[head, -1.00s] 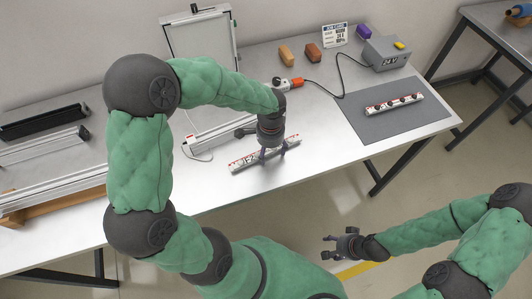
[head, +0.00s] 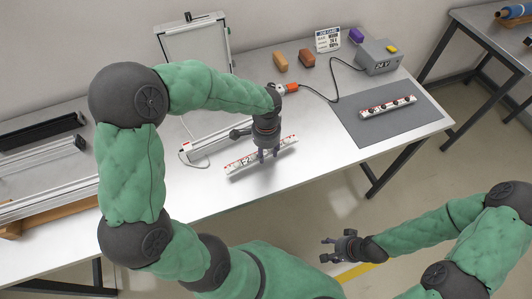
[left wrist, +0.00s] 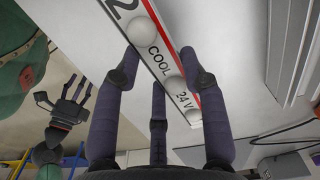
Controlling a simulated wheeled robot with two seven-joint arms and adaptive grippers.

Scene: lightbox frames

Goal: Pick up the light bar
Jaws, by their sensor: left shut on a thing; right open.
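A white light bar (head: 240,165) with a red stripe lies slantwise at the front of the bench in the head view. My left gripper (head: 268,154) is over its middle, shut on it. In the left wrist view the bar (left wrist: 155,50) passes between the fingers of my left gripper (left wrist: 161,58); round diffusers and the print "2 COOL 24 V" show. I cannot tell whether the bar touches the bench. A second light bar (head: 388,106) lies on the grey mat (head: 365,130) at the right. My right gripper (head: 343,245) is open and empty, in front of the bench.
A white-panelled frame (head: 195,55) stands at the back, with a rail (head: 205,140) before it. A 24 V supply box (head: 380,57), a job card (head: 327,39), orange and brown blocks (head: 280,62) and a purple block (head: 356,35) stand behind. Profiles lie at the left.

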